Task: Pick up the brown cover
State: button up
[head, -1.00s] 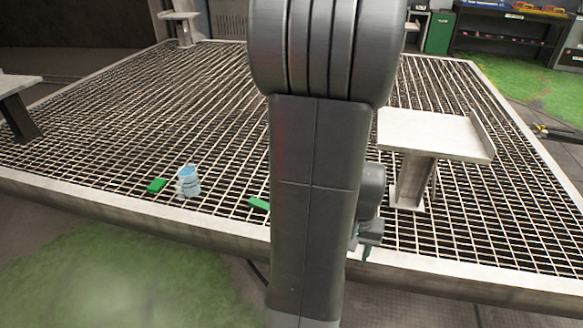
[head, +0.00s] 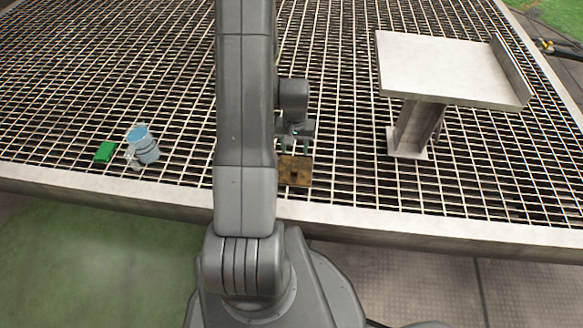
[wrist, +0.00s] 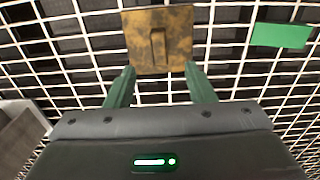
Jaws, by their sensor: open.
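The brown cover (head: 302,170) is a flat, rusty square plate lying on the metal grating, partly hidden behind my arm in the head view. In the wrist view the brown cover (wrist: 177,52) shows whole, with a raised bar handle in its middle. My gripper (head: 298,137) is above the grating by the cover in the head view. In the wrist view my gripper (wrist: 160,72) has its two green fingers spread apart with nothing between them. The cover lies ahead of the fingertips, and the handle is roughly in line with the gap.
A green block (wrist: 281,35) lies right of the cover in the wrist view. A raised metal stand (head: 450,68) is at the right. The grating between is clear.

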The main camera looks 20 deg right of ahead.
send_over(295, 165)
jog(key=f, duration=0.3)
jog(key=f+b, duration=0.1)
jog(key=f, duration=0.1)
jog(key=shift+s+a, duration=0.2)
jog(key=shift+s, duration=0.05)
jog(key=f, duration=0.1)
jog(key=f+b, duration=0.1)
jog(key=f, duration=0.1)
jog(key=f+b, duration=0.1)
jog(key=f, duration=0.1)
jog(key=shift+w+d+f, duration=0.1)
jog(key=shift+w+d, duration=0.1)
jog(key=shift+w, duration=0.1)
grip_shut()
